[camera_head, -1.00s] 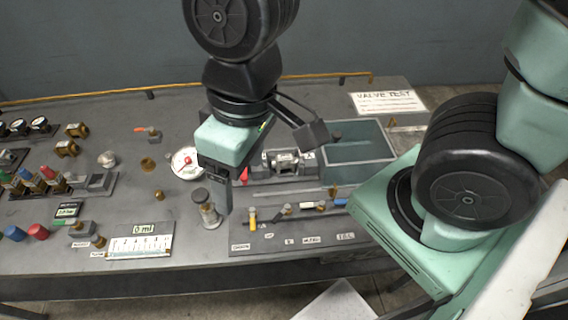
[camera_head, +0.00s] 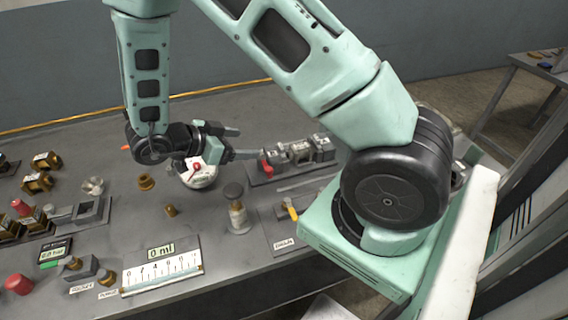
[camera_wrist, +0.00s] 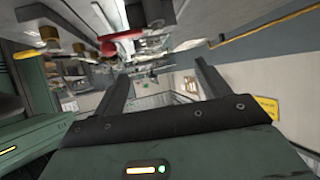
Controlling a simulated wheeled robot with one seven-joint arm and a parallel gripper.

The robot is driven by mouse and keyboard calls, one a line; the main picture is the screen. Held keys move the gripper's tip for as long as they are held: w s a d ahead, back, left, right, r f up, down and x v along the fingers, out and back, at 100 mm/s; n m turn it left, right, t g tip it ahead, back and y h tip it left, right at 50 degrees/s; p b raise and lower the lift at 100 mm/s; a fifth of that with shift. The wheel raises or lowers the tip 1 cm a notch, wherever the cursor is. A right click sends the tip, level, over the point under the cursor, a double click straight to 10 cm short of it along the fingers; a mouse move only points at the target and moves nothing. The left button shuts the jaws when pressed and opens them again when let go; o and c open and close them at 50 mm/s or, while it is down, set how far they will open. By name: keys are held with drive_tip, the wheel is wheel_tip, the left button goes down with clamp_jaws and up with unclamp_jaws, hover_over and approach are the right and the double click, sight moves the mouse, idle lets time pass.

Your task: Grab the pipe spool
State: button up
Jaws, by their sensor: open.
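An upright grey and brass piece with wider ends (camera_head: 236,208), which looks like the pipe spool, stands on the bench near its front edge in the head view. My gripper (camera_head: 248,143) is above the bench, beyond and higher than this piece in the picture, with its fingers pointing right. The fingers are apart and empty. The wrist view also shows my gripper (camera_wrist: 163,72) with a clear gap between the fingers. I cannot make out the spool in the wrist view.
A metal assembly (camera_head: 300,152) with a red part lies to the right of the fingers. A round white dial (camera_head: 199,177) sits below the gripper in the picture. A scale plate (camera_head: 161,267) lies at the front. Brass fittings crowd the left; my arm hides the bench's right.

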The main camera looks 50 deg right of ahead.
drive_tip(key=s+g, duration=0.1)
drive_tip(key=p, duration=0.3)
approach(299, 146)
drive_tip(key=d+f, duration=0.1)
drive_tip(key=s+d, duration=0.1)
drive_tip(key=d, duration=0.1)
drive_tip(key=shift+s+f+m, duration=0.15)
drive_tip(key=shift+f+m, duration=0.15)
drive_tip(key=shift+f, duration=0.1)
drive_tip(key=p+x, duration=0.1)
drive_tip(key=x, duration=0.3)
drive_tip(key=shift+s+d, duration=0.15)
drive_tip(key=shift+d, duration=0.2)
drive_tip(key=shift+d+f, duration=0.25)
drive_tip(key=shift+f, duration=0.05)
drive_tip(key=shift+s, duration=0.1)
drive_tip(key=c, duration=1.5)
